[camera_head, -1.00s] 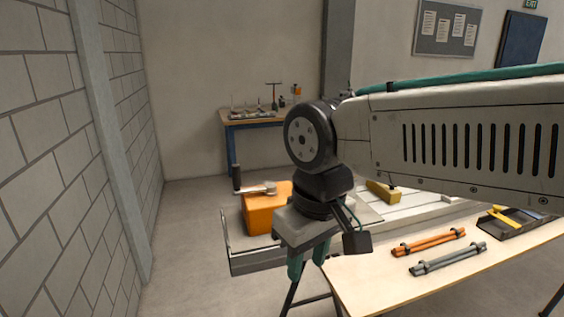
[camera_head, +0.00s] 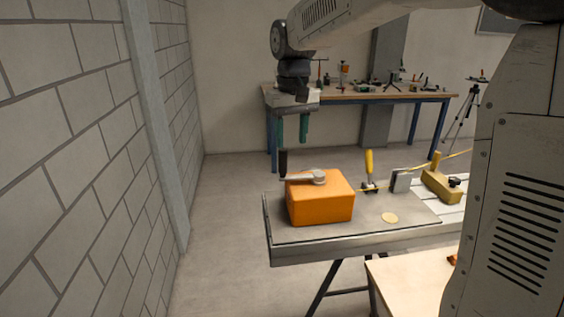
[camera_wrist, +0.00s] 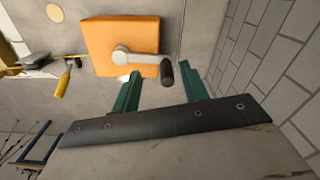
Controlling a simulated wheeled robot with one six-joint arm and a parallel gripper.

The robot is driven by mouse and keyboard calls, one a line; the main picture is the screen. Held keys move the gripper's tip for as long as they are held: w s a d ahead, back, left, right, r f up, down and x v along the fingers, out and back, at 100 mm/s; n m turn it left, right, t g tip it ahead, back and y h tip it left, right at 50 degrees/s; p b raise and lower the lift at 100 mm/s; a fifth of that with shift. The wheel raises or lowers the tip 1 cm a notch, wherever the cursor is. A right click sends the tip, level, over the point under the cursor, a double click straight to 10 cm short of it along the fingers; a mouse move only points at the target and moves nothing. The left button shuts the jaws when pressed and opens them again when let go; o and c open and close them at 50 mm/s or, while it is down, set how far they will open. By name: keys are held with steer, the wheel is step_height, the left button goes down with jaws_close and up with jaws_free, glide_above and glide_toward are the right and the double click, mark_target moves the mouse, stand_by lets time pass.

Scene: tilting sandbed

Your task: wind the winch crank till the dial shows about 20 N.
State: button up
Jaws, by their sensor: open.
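The orange winch box (camera_head: 322,198) stands at the left end of the bed. Its grey crank arm (camera_head: 305,178) lies across the top and carries an upright black handle (camera_head: 283,164) at its left end. My gripper (camera_head: 292,141) points down with its teal fingers apart and empty, just above the handle in the head view. In the wrist view the black handle (camera_wrist: 167,73) appears between the open fingertips (camera_wrist: 162,76), nearer the right one; I see no grip on it. No dial face can be read; a small grey block (camera_head: 401,181) stands right of the winch.
A yellow-handled lever (camera_head: 369,171) and a yellow block (camera_head: 440,184) stand right of the winch, with a yellow line running past them. A pale disc (camera_head: 390,218) lies on the bed. A blue-legged workbench (camera_head: 364,96) stands behind. Floor at left is clear up to the block wall.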

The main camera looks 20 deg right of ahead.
mark_target(283, 161)
steer(key=w, duration=0.1)
steer(key=w+f, duration=0.1)
steer(key=w, duration=0.1)
steer(key=shift+w+a+f, duration=0.2)
steer(key=shift+w+a, duration=0.05)
steer(key=shift+w, duration=0.15)
steer(key=shift+w+f, duration=0.25)
steer(key=shift+w, duration=0.05)
step_height(283, 161, down, 8)
steer(key=shift+r, duration=0.25)
